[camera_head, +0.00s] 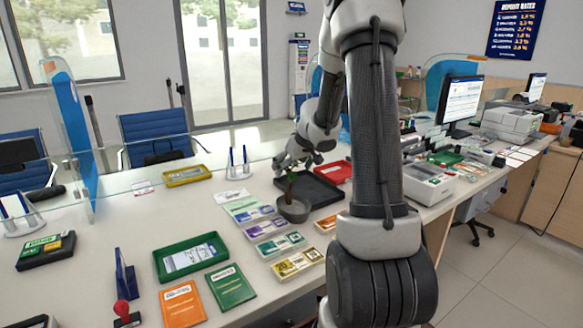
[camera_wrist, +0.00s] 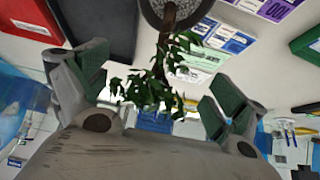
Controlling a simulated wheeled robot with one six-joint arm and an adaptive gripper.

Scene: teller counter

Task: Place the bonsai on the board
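The bonsai has a round grey pot (camera_head: 294,211) and a small green crown on a thin brown trunk. It stands upright on the counter at the near-left edge of the black board (camera_head: 323,191), which looks like a flat tray. My gripper (camera_head: 291,166) is just above and behind the bonsai. In the wrist view my gripper (camera_wrist: 160,90) is open, with its two fingers wide apart. The leaves (camera_wrist: 150,88) and trunk show between the fingers, and the pot (camera_wrist: 180,12) is at the top edge. The black board (camera_wrist: 105,25) also shows there at upper left.
A red tray (camera_head: 335,171) lies beyond the board. A green tray (camera_head: 190,257) sits at the near left. A clear holder (camera_head: 238,165) stands behind. My arm hides part of the counter.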

